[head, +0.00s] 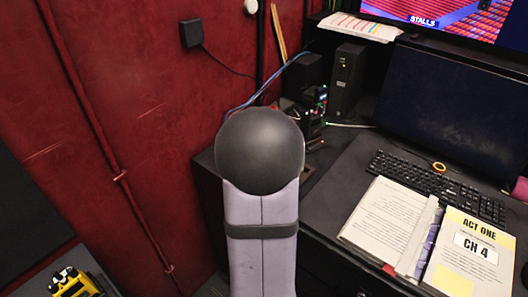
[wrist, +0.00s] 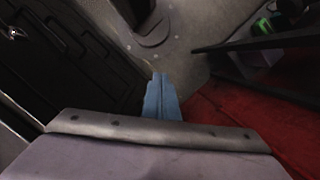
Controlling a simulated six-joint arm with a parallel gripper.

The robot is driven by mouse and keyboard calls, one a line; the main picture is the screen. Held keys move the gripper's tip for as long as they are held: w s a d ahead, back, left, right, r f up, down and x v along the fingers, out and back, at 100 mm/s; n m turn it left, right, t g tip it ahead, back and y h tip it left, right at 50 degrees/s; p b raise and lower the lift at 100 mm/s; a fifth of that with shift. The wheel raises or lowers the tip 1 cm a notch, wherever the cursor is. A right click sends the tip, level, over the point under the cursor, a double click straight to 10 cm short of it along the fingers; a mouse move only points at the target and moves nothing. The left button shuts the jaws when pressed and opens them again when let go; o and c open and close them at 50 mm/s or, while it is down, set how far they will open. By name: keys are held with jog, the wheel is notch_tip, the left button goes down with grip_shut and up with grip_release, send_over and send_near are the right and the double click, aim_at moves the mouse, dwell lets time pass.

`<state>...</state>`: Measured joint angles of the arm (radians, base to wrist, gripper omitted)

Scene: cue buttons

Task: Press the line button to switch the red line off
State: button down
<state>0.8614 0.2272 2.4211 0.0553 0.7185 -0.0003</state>
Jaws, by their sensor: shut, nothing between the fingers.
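My gripper (wrist: 160,82) shows in the wrist view as two blue-grey fingers pressed together, with nothing between them. It is not seen in the head view. In the head view a small dark device (head: 316,112) with tiny lit lights stands on the desk's back left, partly behind my arm. I cannot tell whether it bears the line button or a red line light. In the wrist view a small green patch (wrist: 262,25) shows near a dark edge at the upper right. No line button can be clearly made out, so the gripper's distance from it cannot be told.
The desk (head: 343,172) holds a keyboard (head: 435,186), an open binder (head: 391,218) marked "ACT ONE CH 4", a dark monitor (head: 452,112) and a black speaker (head: 346,80). A red wall (head: 150,105) with pipes is at left. A yellow object (head: 76,284) is at bottom left.

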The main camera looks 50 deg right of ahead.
jog(key=d+r+m+t+y+p, duration=0.1)
jog(key=d+r+m+t+p, duration=0.1)
jog(key=d+r+m+p, duration=0.55)
jog(key=w+d+r+m+t+p, duration=0.1)
jog(key=w+d+r, duration=0.1)
jog(key=d, duration=0.2)
jog(key=w+d+r+m+t+p, duration=0.1)
jog(key=w+d+r+t+p, duration=0.1)
jog(key=w+d+r, duration=0.1)
jog(key=w+d+r+m+t+h+p, duration=0.1)
jog(key=w+d+r+m+t, duration=0.1)
jog(key=d, duration=0.3)
jog(key=shift+w+d+r, duration=0.25)
jog(key=shift+w+r, duration=0.05)
jog(key=shift+w, duration=0.4)
jog(key=w+d+r+m+t, duration=0.2)
jog(key=w+r+m+t, duration=0.1)
jog(key=w+r, duration=0.3)
jog(key=shift+d+r, duration=0.3)
jog(key=shift+d, duration=0.05)
jog(key=shift+f, duration=0.1)
jog(key=shift+f+b, duration=3.05)
jog(key=shift+f, duration=1.3)
jog(key=shift+f, duration=0.15)
